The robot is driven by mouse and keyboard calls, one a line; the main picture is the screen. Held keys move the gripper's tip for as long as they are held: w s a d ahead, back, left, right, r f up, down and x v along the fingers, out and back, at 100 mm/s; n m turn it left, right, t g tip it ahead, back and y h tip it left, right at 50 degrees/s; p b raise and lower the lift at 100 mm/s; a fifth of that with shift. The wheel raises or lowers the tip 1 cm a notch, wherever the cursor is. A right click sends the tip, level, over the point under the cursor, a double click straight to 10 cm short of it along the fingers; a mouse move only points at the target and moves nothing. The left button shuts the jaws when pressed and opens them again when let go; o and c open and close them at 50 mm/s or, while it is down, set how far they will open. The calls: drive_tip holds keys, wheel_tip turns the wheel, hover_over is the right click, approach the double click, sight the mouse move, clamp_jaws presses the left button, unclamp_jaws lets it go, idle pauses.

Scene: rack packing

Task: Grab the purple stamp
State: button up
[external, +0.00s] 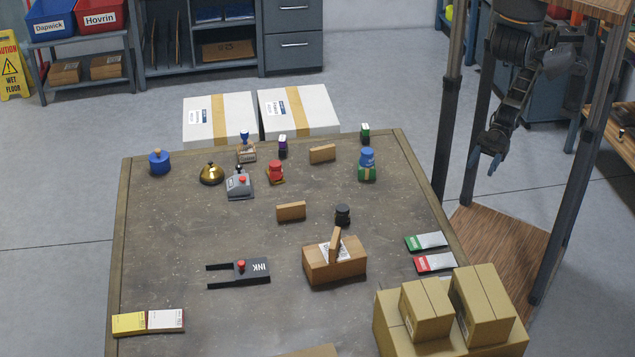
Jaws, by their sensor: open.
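The purple stamp (283,147) stands upright near the far edge of the table (200,215). My gripper (484,166) hangs at the right, beyond the table's right edge and well apart from the purple stamp. Its fingers point down, and it holds nothing that I can see.
White boxes (298,110) stand behind the table's far edge. A brass bell (211,173), a blue-and-green stamp (367,165) and wooden blocks (291,211) are spread around. Cardboard boxes (485,305) fill the near right corner. A dark post (452,95) stands between my arm and the table.

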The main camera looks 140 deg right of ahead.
drive_tip(key=shift+o, duration=1.3)
